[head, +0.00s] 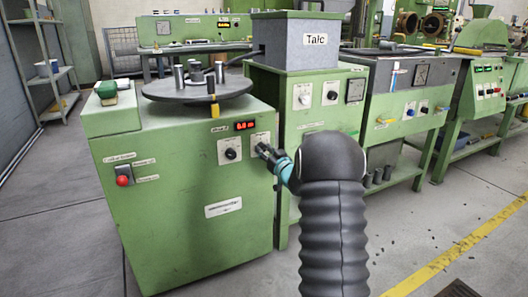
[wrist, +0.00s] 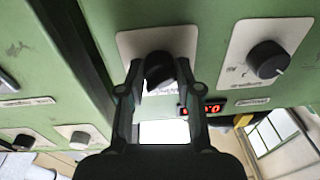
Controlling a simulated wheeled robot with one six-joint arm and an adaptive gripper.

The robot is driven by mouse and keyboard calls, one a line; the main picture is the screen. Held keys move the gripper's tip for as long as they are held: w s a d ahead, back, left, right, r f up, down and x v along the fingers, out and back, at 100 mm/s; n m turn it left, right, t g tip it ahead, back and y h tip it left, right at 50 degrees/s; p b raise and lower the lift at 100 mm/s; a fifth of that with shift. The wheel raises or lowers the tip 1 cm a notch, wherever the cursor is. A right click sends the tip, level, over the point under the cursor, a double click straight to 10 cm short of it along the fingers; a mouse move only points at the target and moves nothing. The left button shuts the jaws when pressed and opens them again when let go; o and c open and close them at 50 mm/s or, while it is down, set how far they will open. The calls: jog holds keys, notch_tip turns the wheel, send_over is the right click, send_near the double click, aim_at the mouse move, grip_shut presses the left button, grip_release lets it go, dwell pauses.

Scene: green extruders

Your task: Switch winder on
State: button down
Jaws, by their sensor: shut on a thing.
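The winder appears to be the green cabinet (head: 190,230) at the left in the head view, with a dark round plate on top. Its front has a lit red display (head: 245,125), which also shows in the wrist view (wrist: 208,108). A black rotary switch (wrist: 158,70) on a white plate sits at the middle of the wrist view. My gripper (wrist: 160,82) is shut on this switch, one finger on each side.
A red button (head: 122,180) is on the cabinet's left side. The Talc box (head: 318,42) stands on a green machine close at the right, with knobs (head: 332,95) of its own. Round metal pieces stand on the plate (head: 165,91).

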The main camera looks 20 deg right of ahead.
jog(key=shift+r+m, duration=0.1)
jog(key=shift+m, duration=0.2)
jog(key=c, duration=0.8)
grip_release()
jog(key=shift+s, duration=0.1)
jog(key=s, duration=0.7)
jog(key=s+d+f, duration=0.1)
jog(key=s, duration=0.3)
jog(key=shift+s, duration=0.35)
jog(key=shift+f, duration=0.1)
